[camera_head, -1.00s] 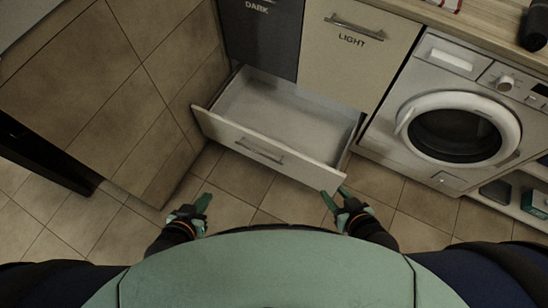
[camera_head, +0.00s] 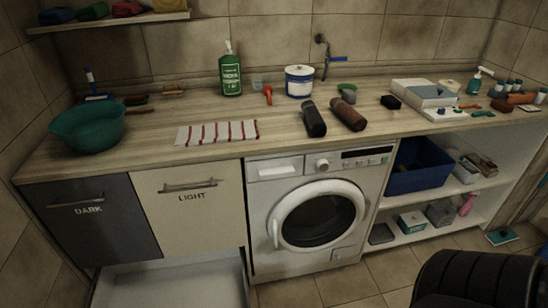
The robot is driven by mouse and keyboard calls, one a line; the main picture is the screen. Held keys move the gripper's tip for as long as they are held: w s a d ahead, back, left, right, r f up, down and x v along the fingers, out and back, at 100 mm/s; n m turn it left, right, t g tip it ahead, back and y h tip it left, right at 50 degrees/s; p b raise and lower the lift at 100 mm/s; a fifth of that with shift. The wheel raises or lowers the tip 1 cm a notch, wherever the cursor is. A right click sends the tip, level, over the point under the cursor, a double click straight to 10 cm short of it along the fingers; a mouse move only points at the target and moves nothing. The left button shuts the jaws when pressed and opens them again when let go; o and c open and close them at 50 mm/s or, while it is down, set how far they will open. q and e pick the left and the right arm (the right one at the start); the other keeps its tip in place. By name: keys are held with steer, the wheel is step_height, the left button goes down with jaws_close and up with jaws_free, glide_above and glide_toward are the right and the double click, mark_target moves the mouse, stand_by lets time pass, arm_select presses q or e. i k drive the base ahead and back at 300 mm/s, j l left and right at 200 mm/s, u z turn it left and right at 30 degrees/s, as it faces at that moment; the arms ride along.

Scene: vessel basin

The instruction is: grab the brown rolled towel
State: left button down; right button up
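The brown rolled towel (camera_head: 347,114) lies on the wooden counter above the right part of the washing machine, tilted slightly in the picture. A black or very dark roll (camera_head: 313,118) lies just left of it, close beside it. Neither of my grippers shows in the current head view, so I cannot see whether they are open or shut.
A striped cloth (camera_head: 217,133), a green basin (camera_head: 88,127), a green bottle (camera_head: 230,71) and a white-blue tub (camera_head: 299,81) are on the counter. The open drawer (camera_head: 172,285) juts out below the cabinets. A black chair-like object (camera_head: 478,278) is at lower right.

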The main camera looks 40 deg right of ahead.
mark_target(356, 121)
steer(key=z, duration=1.85)
steer(key=i+l+u, duration=0.1)
steer(key=u, duration=0.3)
steer(key=l+u, duration=0.1)
steer(key=u, duration=0.25)
steer(key=i+l+u, duration=0.1)
steer(key=u, duration=0.3)
steer(key=l+u, duration=0.25)
steer(key=l, duration=0.2)
steer(key=i+l+u, duration=0.1)
steer(key=l+u, duration=0.2)
steer(key=l, duration=0.15)
steer(key=l+u, duration=0.2)
steer(key=l, duration=0.7)
